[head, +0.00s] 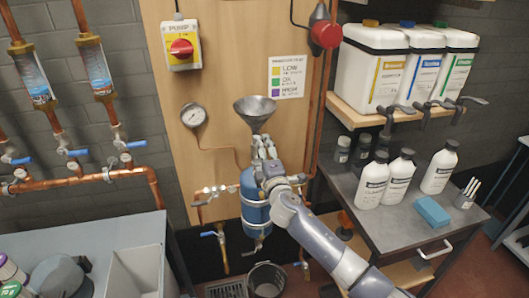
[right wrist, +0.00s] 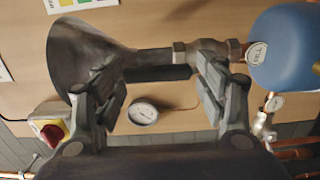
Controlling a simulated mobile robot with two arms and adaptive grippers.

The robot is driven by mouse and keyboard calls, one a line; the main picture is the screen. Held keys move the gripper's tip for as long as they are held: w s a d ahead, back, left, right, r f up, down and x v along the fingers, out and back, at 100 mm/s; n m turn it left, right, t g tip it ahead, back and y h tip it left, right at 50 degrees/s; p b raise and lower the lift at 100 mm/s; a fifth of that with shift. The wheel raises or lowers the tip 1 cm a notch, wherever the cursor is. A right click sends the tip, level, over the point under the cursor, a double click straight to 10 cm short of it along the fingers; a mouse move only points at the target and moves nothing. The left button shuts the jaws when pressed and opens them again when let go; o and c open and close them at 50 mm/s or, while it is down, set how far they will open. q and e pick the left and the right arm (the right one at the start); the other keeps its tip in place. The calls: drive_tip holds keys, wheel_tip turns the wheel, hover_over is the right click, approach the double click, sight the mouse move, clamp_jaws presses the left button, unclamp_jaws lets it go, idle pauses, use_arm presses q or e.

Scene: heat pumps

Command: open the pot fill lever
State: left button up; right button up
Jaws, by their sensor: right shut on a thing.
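The blue pot (head: 256,205) hangs on the wooden panel below a grey metal funnel (head: 256,108). In the right wrist view the funnel (right wrist: 85,55) is at left and the pot (right wrist: 285,50) at right, joined by a pipe and a brass-coloured fitting (right wrist: 190,50). My right gripper (head: 264,146) is between funnel and pot. Its fingers (right wrist: 162,75) stand apart on either side of a dark bar, which looks like the pot fill lever (right wrist: 158,73), and are shut on it. The lever is hidden in the head view. My left gripper is not in view.
A pressure gauge (head: 193,115) and a pump switch box (head: 181,46) are on the panel at left. A steel side table (head: 400,222) with white bottles stands at right. A bucket (head: 267,279) stands below the pot. Copper pipes run beside the panel.

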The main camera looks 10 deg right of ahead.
drive_tip(key=shift+w+d+r, duration=0.15)
drive_tip(key=shift+d+r, duration=0.05)
drive_tip(key=shift+r, duration=0.35)
drive_tip(key=o, duration=1.2)
drive_tip(key=shift+o, duration=0.8)
drive_tip(key=shift+f, duration=0.1)
drive_tip(key=shift+a+f, duration=0.1)
drive_tip(key=shift+f, duration=0.2)
